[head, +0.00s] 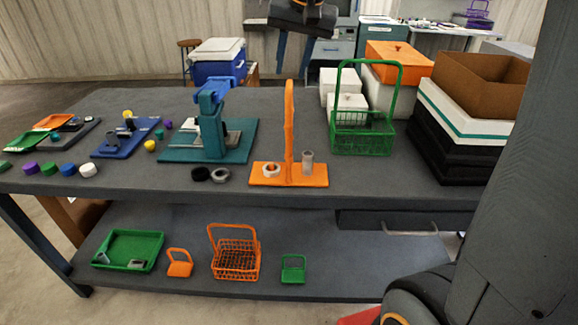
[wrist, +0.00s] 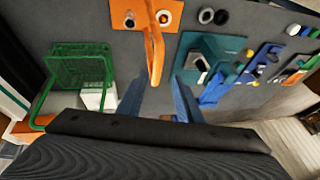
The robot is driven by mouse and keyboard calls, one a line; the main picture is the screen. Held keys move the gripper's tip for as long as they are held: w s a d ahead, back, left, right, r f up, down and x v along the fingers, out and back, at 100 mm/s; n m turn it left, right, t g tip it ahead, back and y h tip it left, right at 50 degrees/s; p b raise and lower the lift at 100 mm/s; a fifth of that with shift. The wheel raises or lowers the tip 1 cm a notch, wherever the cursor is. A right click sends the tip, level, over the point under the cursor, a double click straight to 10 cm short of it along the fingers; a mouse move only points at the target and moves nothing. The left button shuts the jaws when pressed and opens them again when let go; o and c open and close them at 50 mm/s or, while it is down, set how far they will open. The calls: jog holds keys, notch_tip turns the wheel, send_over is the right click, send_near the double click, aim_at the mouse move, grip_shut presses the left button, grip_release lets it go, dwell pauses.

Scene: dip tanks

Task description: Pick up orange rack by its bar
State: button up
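The orange rack (head: 264,180) stands on the grey table. It has a flat base with a tall upright handle (head: 289,130) and holds a pale ring (head: 271,170) and a grey cylinder (head: 307,162). My gripper (head: 292,76) is open and empty, at the top of the head view, near the upper end of the handle. In the wrist view, the handle (wrist: 155,50) rises toward me, its near end in the picture gap between my two open fingers (wrist: 158,84). I cannot tell whether the bar is between them in depth.
A green wire basket (head: 361,142) stands right of the rack. A teal fixture (head: 240,142) stands left, with dark and grey rings (head: 220,175) near the rack. Boxes (head: 460,107) fill the right end. An orange wire basket (head: 236,262) sits on the lower shelf.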

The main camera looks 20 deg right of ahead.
aim_at(290, 83)
jog(key=shift+d+p+x, duration=0.15)
jog(key=shift+p+x, duration=0.45)
jog(key=shift+x, duration=1.15)
jog(key=shift+d+p+x, duration=0.15)
jog(key=shift+p+x, duration=0.45)
jog(key=shift+x, duration=1.15)
jog(key=shift+s, duration=0.1)
grip_shut()
jog(key=shift+r, duration=0.1)
